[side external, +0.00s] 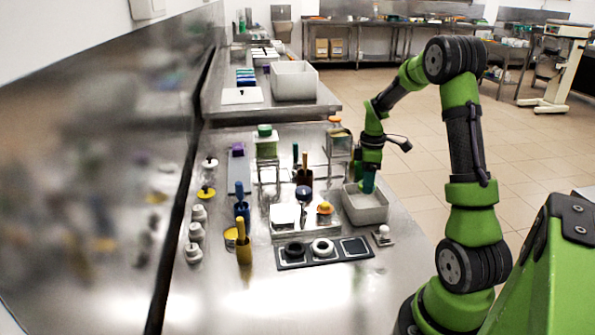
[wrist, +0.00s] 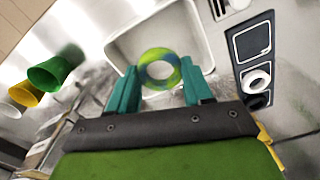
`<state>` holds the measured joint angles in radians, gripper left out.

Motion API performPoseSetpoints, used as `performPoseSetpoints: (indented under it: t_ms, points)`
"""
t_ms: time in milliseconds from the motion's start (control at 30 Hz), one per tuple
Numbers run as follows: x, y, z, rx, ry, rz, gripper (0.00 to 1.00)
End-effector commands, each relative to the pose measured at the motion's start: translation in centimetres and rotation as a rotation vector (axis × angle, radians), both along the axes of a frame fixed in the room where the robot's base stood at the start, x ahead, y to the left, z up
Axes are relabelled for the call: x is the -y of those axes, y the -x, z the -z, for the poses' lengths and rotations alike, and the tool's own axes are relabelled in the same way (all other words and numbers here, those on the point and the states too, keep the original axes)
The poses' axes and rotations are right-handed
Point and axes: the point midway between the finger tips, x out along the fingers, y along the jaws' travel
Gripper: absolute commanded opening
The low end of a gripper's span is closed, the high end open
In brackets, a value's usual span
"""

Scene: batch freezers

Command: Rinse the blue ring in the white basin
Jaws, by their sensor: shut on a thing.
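The blue ring (wrist: 147,64) shows in the wrist view between my gripper's two teal fingers, with green and yellow patches over its blue. My gripper (wrist: 159,68) is shut on it. The white basin (wrist: 118,46) lies behind the ring in the wrist view, its floor showing through the ring's hole. In the side view my gripper (side external: 368,184) points down into the white basin (side external: 366,216), with its fingertips at or below the rim. The ring is hidden there by the basin wall. I cannot tell whether the ring touches the basin floor or any water.
A dark tray (side external: 283,265) with a black ring (side external: 295,249) and a white ring (side external: 322,247) stands front left of the basin. Yellow (side external: 243,243) and blue (side external: 242,210) upright holders stand farther left. A jar rack (side external: 339,150) stands behind.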

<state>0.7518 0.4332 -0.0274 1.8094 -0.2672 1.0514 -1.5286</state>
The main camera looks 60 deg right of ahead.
Motion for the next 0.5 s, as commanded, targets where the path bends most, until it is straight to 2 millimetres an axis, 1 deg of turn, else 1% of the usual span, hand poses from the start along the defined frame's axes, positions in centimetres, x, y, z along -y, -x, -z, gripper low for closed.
performPoseSetpoints:
  t_ms: [33, 500]
  points:
    - [-0.1, 0.0, 0.6, -0.003, -0.003, 0.000, 0.21]
    - [0.0, 0.1, 4.8, -0.002, -0.001, 0.000, 0.21]
